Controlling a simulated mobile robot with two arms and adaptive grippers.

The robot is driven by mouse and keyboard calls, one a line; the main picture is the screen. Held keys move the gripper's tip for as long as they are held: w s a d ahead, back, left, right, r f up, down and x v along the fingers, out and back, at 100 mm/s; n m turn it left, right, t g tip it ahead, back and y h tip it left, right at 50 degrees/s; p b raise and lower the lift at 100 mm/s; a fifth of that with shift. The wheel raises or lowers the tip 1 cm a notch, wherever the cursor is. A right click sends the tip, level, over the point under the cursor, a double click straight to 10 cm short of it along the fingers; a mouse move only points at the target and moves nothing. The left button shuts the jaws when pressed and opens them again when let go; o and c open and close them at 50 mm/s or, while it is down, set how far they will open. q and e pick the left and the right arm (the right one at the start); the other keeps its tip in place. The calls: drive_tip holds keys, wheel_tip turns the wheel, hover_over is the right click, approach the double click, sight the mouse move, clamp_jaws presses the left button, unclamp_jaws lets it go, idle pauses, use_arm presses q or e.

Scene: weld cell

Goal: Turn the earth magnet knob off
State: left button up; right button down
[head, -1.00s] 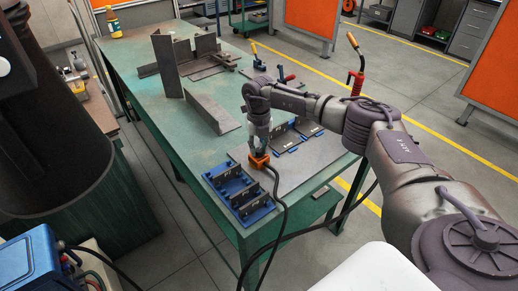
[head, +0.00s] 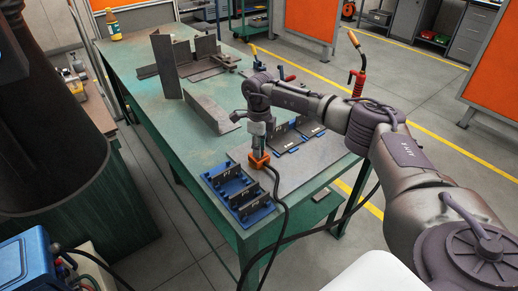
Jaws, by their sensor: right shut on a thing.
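The earth magnet (head: 259,160) is a small orange block with a dark cable, sitting on the flat grey plate near the front of the green table. My right gripper (head: 258,149) points straight down over it and is shut on the knob on its top. The knob is hidden by the fingers, so its setting cannot be read. My left gripper is not in view.
Blue fixtures with dark brackets (head: 238,190) stand just left of the magnet, and more stand behind my gripper. Steel plates and angles (head: 208,114) lie further back on the table (head: 140,75). A cable hangs over the front edge. A red-handled torch (head: 357,82) stands at the right edge.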

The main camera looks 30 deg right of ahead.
drive_tip(key=shift+n, duration=1.2)
drive_tip(key=shift+b, duration=0.3)
drive_tip(key=shift+r, duration=0.1)
drive_tip(key=c, duration=0.9)
unclamp_jaws()
drive_tip(key=shift+o, duration=0.2)
wheel_tip(320, 180, up, 12)
